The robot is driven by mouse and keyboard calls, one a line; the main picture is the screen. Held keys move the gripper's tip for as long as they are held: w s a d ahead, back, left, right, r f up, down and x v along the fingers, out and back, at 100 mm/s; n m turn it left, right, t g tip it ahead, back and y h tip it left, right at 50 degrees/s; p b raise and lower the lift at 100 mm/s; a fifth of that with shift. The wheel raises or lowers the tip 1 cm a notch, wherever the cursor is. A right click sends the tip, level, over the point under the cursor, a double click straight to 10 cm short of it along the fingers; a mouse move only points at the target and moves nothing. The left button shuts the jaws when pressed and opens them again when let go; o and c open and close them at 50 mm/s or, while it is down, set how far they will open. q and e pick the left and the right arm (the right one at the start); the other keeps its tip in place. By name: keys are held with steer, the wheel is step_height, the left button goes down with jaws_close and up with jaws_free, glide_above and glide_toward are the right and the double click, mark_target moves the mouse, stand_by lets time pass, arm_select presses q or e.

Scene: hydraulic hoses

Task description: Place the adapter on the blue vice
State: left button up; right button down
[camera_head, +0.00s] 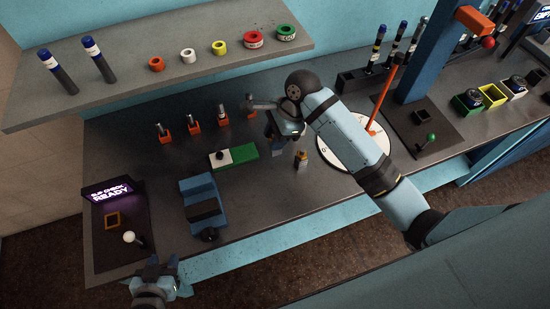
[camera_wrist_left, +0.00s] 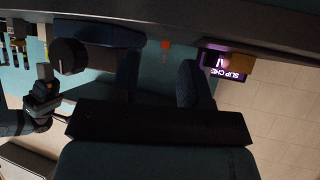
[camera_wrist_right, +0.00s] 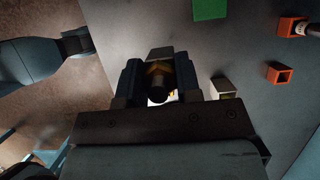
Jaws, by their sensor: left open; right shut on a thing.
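The blue vice (camera_head: 199,190) stands on the bench left of the middle, a dark block across it and a round knob at its front. My right gripper (camera_head: 281,140) is behind and right of the vice, over the bench. In the right wrist view it is shut on a dark cylinder with a brass-coloured band (camera_wrist_right: 160,80); this looks like the adapter, partly hidden by the fingers. A small grey piece with a yellowish top (camera_head: 301,159) stands on the bench beside this gripper. My left gripper (camera_head: 156,268) is open and empty, in front of the bench's front edge.
A green and white block (camera_head: 240,153) lies between vice and right gripper. Several orange holders (camera_head: 194,126) stand behind. A slip check station (camera_head: 112,220) with a white-knobbed lever is at left. A white round dial (camera_head: 345,152) is right, partly behind my right arm. A shelf (camera_head: 130,95) overhangs the back.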

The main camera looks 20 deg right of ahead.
step_height(320, 180, down, 11)
steer(key=shift+r+p, duration=0.1)
steer(key=shift+p, duration=0.25)
steer(key=c, duration=0.8)
jaws_free()
